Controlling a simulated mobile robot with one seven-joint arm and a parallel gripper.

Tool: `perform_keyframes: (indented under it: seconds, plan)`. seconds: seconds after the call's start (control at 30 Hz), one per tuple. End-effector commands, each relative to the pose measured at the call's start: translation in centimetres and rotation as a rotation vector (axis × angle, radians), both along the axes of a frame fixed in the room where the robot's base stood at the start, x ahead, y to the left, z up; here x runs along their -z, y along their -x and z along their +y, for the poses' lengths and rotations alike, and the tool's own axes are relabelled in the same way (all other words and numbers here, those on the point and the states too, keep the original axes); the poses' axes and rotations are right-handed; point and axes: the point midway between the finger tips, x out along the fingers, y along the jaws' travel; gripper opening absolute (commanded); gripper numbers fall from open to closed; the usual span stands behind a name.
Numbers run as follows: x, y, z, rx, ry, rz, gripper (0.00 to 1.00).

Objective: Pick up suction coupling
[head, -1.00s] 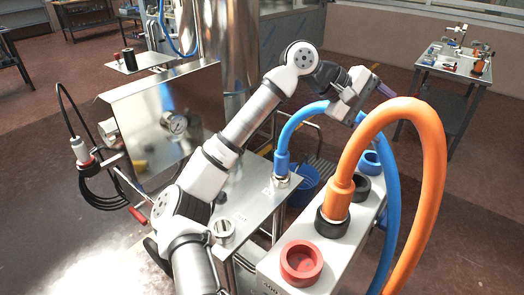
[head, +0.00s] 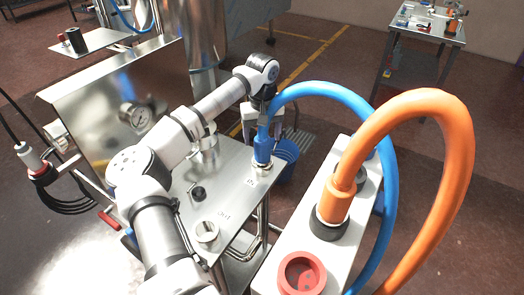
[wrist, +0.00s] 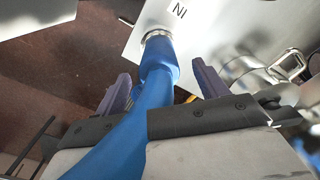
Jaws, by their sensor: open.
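The suction coupling, taken as the blue cuff (head: 263,146) on the blue hose's end, stands upright on a metal fitting of the steel plate. In the wrist view the blue cuff (wrist: 158,60) meets the metal fitting beside a label reading IN. My gripper (head: 262,126) is open at the blue hose, just above or behind the cuff. In the wrist view my gripper (wrist: 163,86) has one purple finger on each side of the hose. Whether a finger touches it, I cannot tell.
An orange hose (head: 447,125) arches from the white box (head: 288,218) at the right, beside a red ring (head: 302,273). A blue bucket (head: 286,158) stands behind the plate. A steel panel with a gauge (head: 133,115) stands at the left.

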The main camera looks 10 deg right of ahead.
Motion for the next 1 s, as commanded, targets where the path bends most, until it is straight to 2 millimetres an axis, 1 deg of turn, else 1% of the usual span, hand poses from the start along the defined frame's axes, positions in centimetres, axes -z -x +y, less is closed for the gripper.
perform_keyframes:
  seconds: [0.23, 0.43, 0.53, 0.63, 0.8, 0.87, 1.0]
  plan:
    - [1.7, 0.1, -0.1, 0.0, 0.002, 0.003, 0.72]
    - [4.6, 0.0, -0.2, 0.0, 0.003, 0.004, 0.72]
    - [5.6, 0.0, -0.2, 0.001, 0.002, 0.002, 0.72]
    - [6.0, 0.0, -0.1, 0.001, 0.002, -0.001, 0.72]
    - [6.0, 0.0, -0.1, 0.001, 0.001, -0.001, 0.72]
    - [6.0, 0.0, -0.1, 0.001, 0.001, -0.001, 0.66]
    - [6.0, 0.0, -0.1, 0.001, 0.002, -0.001, 0.47]
